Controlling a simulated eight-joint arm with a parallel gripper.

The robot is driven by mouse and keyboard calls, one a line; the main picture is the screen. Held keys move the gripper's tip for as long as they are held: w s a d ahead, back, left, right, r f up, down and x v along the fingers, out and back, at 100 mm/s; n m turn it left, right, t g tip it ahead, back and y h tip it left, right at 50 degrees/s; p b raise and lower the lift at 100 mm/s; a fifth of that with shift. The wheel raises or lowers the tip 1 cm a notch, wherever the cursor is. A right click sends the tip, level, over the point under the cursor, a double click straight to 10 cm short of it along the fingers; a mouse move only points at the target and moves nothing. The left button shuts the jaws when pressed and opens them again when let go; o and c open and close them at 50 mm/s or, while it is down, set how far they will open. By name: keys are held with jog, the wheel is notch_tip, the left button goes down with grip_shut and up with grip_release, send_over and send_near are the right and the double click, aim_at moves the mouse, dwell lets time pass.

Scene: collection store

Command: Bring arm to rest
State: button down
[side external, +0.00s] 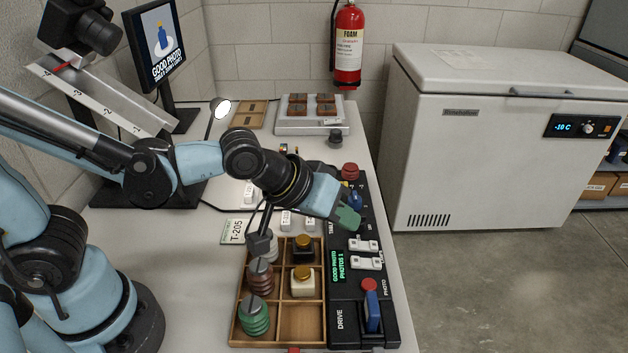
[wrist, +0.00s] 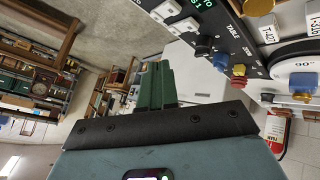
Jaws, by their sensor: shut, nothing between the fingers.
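My arm reaches in from the left in the side external view, over the bench. My gripper (side external: 347,218), with green fingers, hangs above the black control panel (side external: 345,318). The fingers are together and hold nothing. They also show in the wrist view (wrist: 158,85), closed, pointing out toward the room and the white freezer. The wooden compartment tray (side external: 238,318) stands below and left of the gripper, with several small bottles in it. My arm hides part of the bench behind it.
The panel carries a red button (side external: 369,285), a blue lever (side external: 373,312) and white switches (side external: 366,263). A monitor (side external: 158,45) stands at the back left. A grey platform (side external: 312,128) holds brown blocks. A white freezer (side external: 480,150) stands right, beyond the bench edge, with open floor before it.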

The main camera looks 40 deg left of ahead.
jog(key=s+a+r+m+y, duration=0.1)
jog(key=s+a+y, duration=0.1)
jog(key=a, duration=0.6)
jog(key=s+a+r+y, duration=0.1)
jog(key=s+a, duration=0.2)
jog(key=a, duration=0.5)
jog(key=shift+s+r+m+g+y, duration=0.2)
jog(key=shift+r+m+g+y, duration=0.1)
jog(key=shift+m+g+y, duration=0.1)
